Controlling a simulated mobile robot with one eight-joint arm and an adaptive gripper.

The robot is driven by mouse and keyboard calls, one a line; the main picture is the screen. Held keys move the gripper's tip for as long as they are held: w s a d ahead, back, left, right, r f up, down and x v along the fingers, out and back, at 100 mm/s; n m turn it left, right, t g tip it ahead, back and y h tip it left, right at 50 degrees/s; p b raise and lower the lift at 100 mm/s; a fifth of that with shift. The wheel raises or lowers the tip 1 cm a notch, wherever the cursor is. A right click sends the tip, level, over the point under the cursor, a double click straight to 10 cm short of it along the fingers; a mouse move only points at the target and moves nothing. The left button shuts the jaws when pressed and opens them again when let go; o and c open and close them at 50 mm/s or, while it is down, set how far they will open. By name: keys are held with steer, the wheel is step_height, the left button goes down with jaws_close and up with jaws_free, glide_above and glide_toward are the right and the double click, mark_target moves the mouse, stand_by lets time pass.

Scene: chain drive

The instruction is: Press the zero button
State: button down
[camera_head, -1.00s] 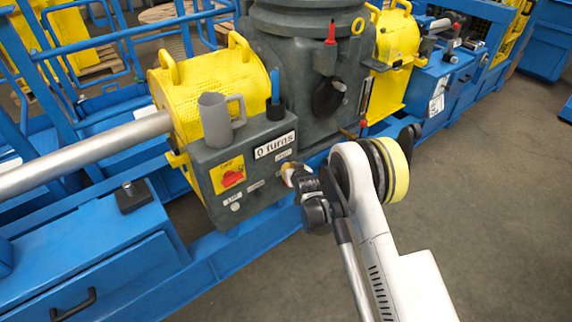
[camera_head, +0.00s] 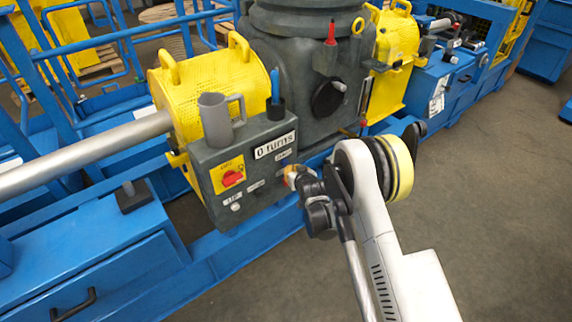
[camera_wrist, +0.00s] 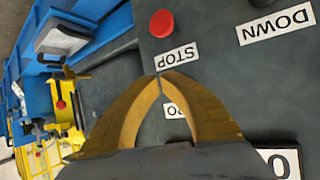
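The grey control box (camera_head: 212,213) carries a "0 turns" sign (camera_head: 275,146) and a small label (camera_head: 284,155) below it. My gripper (camera_head: 288,173) is at the right part of the box's front face. In the wrist view its two yellow fingers (camera_wrist: 160,76) meet at the tips, shut with nothing between them. A partly covered label (camera_wrist: 176,114), perhaps ZERO, shows upside down behind the right finger. The zero button itself is not visible, apparently hidden by the fingers. I cannot tell whether the tips touch the panel.
A red button (camera_wrist: 161,23) sits beside the STOP label (camera_wrist: 177,57), near my fingertips. The DOWN label (camera_wrist: 275,25) is to the right. A red switch on a yellow plate (camera_head: 228,175) is at the left of the box. A grey mug (camera_head: 214,122) stands on top.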

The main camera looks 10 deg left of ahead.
steer(key=shift+s+d, duration=0.1)
steer(key=s+d, duration=0.3)
steer(key=shift+s+d, duration=0.1)
steer(key=shift+d, duration=0.25)
stand_by(0.3)
steer(key=shift+r, duration=0.1)
